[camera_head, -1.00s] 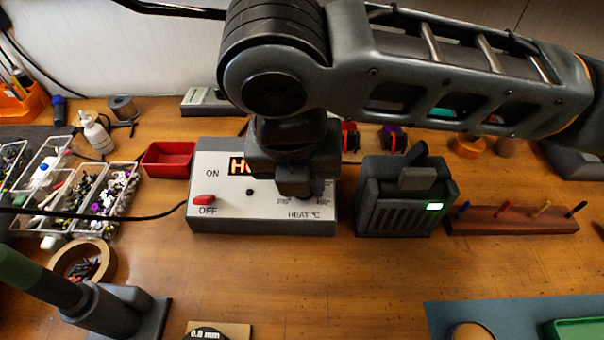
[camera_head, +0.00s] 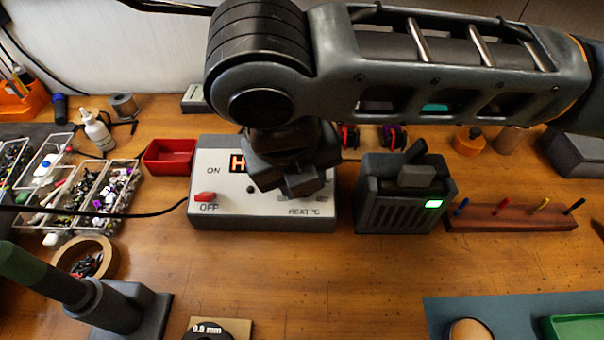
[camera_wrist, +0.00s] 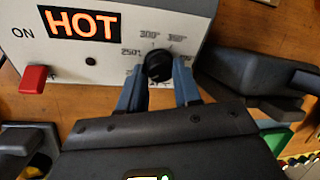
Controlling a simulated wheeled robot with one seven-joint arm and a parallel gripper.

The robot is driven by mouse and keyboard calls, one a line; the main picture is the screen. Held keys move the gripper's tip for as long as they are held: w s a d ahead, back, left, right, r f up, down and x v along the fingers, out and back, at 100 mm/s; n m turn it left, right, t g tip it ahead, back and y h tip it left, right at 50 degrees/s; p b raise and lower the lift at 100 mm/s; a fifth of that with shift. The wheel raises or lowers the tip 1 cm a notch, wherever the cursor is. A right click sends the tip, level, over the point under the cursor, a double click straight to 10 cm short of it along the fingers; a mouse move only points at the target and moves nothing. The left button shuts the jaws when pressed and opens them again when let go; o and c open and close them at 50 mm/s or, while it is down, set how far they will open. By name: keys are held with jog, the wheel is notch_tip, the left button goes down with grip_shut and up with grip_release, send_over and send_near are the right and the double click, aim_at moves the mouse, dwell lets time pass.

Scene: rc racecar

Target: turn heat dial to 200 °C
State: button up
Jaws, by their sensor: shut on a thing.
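The heat dial (camera_wrist: 158,65) is a round black knob on the pale front panel (camera_wrist: 115,55) of a grey control box (camera_head: 235,226). My gripper (camera_wrist: 159,68) is shut on it, with one blue finger on each side. The labels 250°, 300° and one like 350° show around the knob; the lower-left label is mostly covered by a finger. I cannot tell where the dial points. In the head view my gripper (camera_head: 297,190) hides the dial and the 200° label; only "HEAT °C" reads below it.
A lit HOT display (camera_wrist: 82,24) and a red switch (camera_wrist: 34,79) by the OFF label sit left of the dial. A dark boxy device (camera_head: 402,200) with a green light stands close on the right. A red tray (camera_head: 168,157) is at the left.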

jog(key=o, duration=1.1)
jog(key=shift+c, duration=0.2)
jog(key=v, duration=0.7)
jog(key=shift+r, duration=0.35)
jog(key=shift+s, duration=0.15)
